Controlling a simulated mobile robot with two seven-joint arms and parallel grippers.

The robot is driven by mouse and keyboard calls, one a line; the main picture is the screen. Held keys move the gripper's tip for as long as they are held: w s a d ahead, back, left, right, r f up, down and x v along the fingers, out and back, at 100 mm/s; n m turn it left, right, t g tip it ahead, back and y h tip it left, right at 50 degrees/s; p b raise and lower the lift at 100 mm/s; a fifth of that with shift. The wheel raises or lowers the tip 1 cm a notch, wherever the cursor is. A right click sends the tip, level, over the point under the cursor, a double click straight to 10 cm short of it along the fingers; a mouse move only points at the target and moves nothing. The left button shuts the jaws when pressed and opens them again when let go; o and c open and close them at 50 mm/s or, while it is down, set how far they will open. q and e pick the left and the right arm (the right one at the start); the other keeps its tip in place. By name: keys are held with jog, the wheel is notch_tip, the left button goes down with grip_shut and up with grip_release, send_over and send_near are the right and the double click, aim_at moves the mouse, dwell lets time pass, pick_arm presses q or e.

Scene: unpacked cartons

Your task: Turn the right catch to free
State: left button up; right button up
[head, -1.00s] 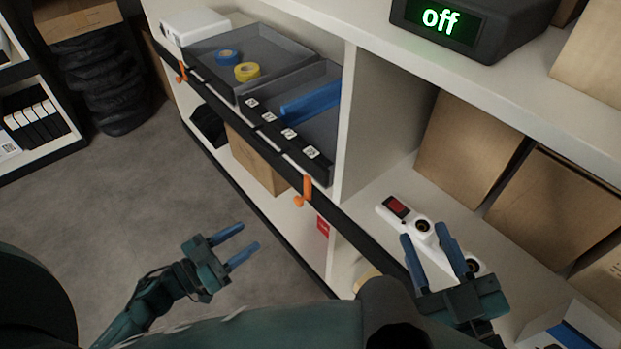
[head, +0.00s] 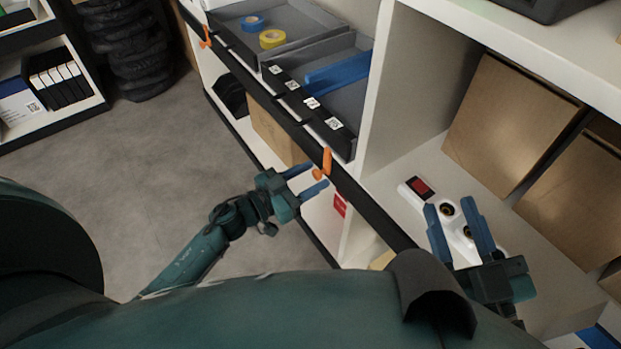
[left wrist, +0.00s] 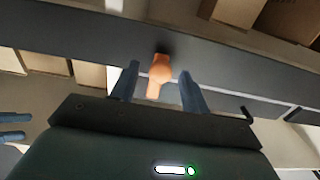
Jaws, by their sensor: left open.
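The right catch (head: 326,160) is a small orange lever on the dark front rail of the shelf, below the right drawer tray. My left gripper (head: 318,175) is open, with its blue fingertips close to the catch. In the left wrist view the catch (left wrist: 160,72) stands between the two open fingers (left wrist: 158,82), with a gap on each side. I cannot tell if either finger touches it. The left catch (head: 206,38) is a similar orange lever further along the rail. My right gripper (head: 453,200) is open above the white socket strip.
The white socket strip (head: 413,201) with a red switch lies in the right bay, with cardboard boxes (head: 510,120) behind it. Two grey trays hold tape rolls (head: 272,39) and a blue divider (head: 338,72). The floor (head: 160,170) left of the shelf is clear.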

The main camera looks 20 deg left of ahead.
pick_arm(q)
jog(key=shift+w+d, duration=0.15)
jog(key=c, duration=1)
